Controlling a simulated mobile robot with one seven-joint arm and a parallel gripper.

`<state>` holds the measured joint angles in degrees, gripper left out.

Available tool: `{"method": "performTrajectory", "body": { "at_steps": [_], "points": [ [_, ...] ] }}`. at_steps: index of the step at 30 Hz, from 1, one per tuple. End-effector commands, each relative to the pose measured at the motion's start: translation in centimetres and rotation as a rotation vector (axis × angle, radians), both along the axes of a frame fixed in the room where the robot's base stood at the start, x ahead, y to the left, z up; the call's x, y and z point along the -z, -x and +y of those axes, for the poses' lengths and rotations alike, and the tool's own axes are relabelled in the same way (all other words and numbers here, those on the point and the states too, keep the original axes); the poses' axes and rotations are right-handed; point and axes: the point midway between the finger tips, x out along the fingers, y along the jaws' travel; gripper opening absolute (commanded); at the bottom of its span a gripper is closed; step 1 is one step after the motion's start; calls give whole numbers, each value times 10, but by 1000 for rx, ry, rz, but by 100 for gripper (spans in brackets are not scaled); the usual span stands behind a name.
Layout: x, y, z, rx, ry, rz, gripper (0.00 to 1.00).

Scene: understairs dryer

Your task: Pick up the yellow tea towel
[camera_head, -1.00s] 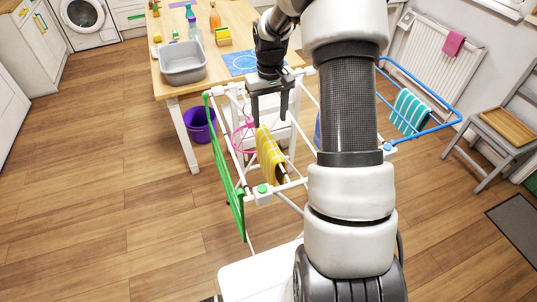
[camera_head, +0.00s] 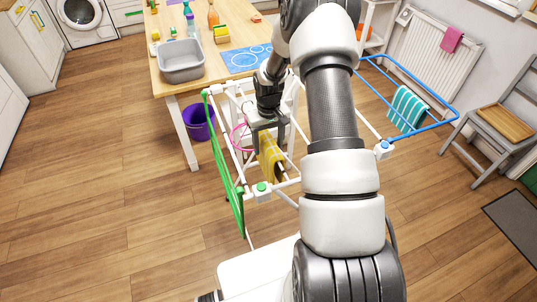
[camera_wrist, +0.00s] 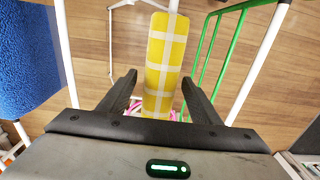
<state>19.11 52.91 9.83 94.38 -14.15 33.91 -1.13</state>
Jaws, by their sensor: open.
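The yellow tea towel (camera_head: 270,160) with pale stripes hangs over a white rail of the drying rack (camera_head: 289,184). In the wrist view the towel (camera_wrist: 166,55) runs between the two dark fingers, with a gap on each side. My gripper (camera_head: 267,148) is right at the towel in the head view, partly covering its top. In the wrist view my gripper (camera_wrist: 161,95) is open, with its fingers on either side of the towel. The towel's near end is partly hidden behind the gripper body.
A blue towel (camera_wrist: 28,55) hangs left in the wrist view. The rack's green wing (camera_head: 226,165) and blue wing (camera_head: 432,118), with a teal striped towel (camera_head: 408,108), flank the arm. A table (camera_head: 174,84) with a grey basin (camera_head: 181,62) stands behind. A purple bucket (camera_head: 197,122) is on the floor.

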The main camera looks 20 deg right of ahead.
Motion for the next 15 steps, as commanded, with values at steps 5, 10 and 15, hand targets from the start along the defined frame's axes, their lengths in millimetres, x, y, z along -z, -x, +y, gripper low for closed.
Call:
{"method": "performTrajectory", "body": {
  "at_steps": [5, 10, 15],
  "points": [
    [0, 0, 0, 0, 0, -1, 58],
    [0, 0, 0, 0, 0, 0, 31],
    [0, 0, 0, 0, 0, 0, 2]
  ]
}}
